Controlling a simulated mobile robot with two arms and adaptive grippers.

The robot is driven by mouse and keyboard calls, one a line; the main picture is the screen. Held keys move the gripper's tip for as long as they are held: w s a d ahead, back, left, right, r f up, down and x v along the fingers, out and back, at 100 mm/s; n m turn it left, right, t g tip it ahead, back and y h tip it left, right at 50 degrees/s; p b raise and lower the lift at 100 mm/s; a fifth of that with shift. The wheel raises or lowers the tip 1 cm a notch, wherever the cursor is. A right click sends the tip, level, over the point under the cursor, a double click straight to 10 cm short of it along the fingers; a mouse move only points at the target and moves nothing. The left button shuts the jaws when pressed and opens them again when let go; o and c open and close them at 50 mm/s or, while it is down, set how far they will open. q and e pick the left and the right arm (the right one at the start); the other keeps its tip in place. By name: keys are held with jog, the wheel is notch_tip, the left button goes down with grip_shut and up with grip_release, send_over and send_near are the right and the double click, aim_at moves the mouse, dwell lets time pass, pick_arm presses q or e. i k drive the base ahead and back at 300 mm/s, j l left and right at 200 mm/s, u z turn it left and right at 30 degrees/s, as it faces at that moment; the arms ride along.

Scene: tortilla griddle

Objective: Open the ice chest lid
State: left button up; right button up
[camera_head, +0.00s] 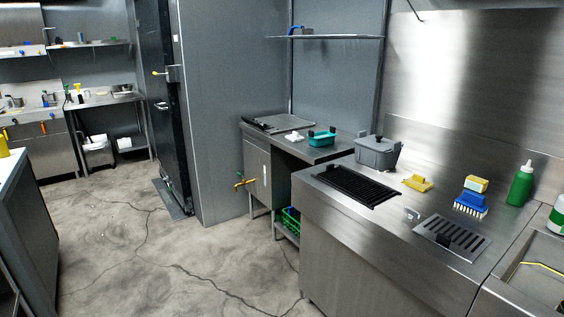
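A steel chest (257,170) with a yellow tap low on its front stands in the middle of the view, by the grey wall. It looks like the ice chest. A flat steel lid (285,121) with a dark handle along its left side lies on top and looks shut. The inside of the chest is hidden. Neither of my grippers is in view.
A teal container (321,137) and a white item (293,136) sit right of the lid. A steel counter (335,225) holds a grey bin (377,153), a black grate (356,186), brushes and a green bottle (520,184). The cracked floor (150,240) left of the chest is clear.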

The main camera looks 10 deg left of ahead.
aim_at(282, 122)
jog(key=i+j+u, duration=0.3)
jog(key=i, duration=0.55)
jog(key=i+u, duration=0.3)
jog(key=i, duration=0.55)
